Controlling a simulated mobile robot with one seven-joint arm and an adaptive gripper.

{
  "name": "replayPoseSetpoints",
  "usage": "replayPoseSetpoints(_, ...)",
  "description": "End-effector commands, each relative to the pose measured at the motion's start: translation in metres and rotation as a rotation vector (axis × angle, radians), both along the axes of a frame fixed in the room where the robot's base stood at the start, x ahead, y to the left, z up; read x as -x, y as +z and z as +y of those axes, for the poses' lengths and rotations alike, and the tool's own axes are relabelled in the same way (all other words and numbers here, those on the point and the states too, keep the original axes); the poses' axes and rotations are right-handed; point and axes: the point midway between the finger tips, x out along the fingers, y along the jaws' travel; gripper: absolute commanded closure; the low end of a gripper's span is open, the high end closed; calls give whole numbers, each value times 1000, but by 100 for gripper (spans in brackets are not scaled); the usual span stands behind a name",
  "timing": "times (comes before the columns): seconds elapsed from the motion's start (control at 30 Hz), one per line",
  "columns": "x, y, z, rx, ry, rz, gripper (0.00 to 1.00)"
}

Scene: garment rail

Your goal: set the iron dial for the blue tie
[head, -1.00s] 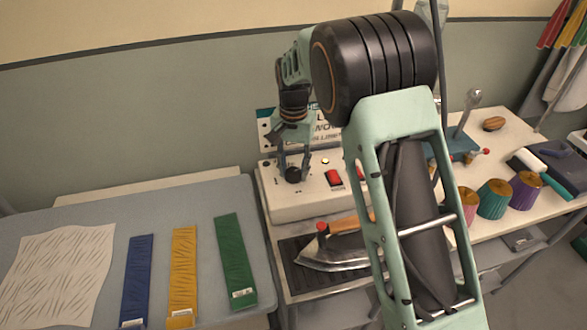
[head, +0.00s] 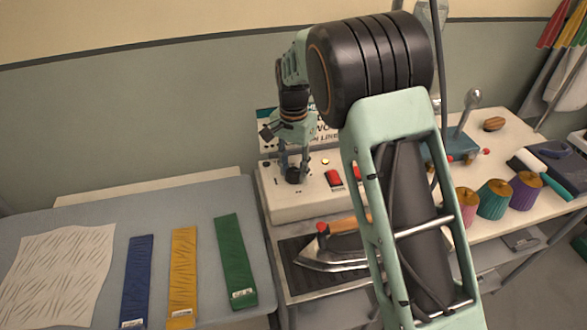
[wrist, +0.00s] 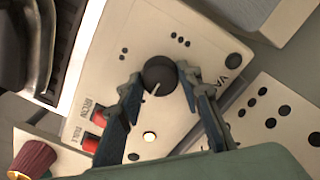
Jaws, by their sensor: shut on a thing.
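The iron dial is a black round knob (wrist: 159,75) with a white pointer line, on top of the white control box (head: 290,207). In the wrist view the pointer points down and slightly left, toward the box's lamp side. Dot marks are printed on the box around the dial. My gripper (wrist: 159,80) is shut on the dial, with a finger on each side of it; it also shows in the head view (head: 293,172). The blue tie (head: 136,281) lies flat on the grey board at left, with a white label at its near end.
The iron (head: 333,252) rests on a dark plate in front of the box. Red switches (head: 333,178) and a lit lamp (head: 325,160) sit right of the dial. A yellow tie (head: 183,272), green tie (head: 235,258) and white cloth (head: 58,275) lie on the board. Thread spools (head: 493,198) stand at right.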

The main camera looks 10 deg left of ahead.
Motion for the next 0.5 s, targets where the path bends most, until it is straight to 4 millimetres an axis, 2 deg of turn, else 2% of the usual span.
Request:
replayPoseSetpoints(0.03,-1,1,0,-2,0,-4,65)
replayPoseSetpoints(0.2,-1,1,0,-1,1,-3,49)
replayPoseSetpoints(0.5,-1,3,0,-2,1,-2,49)
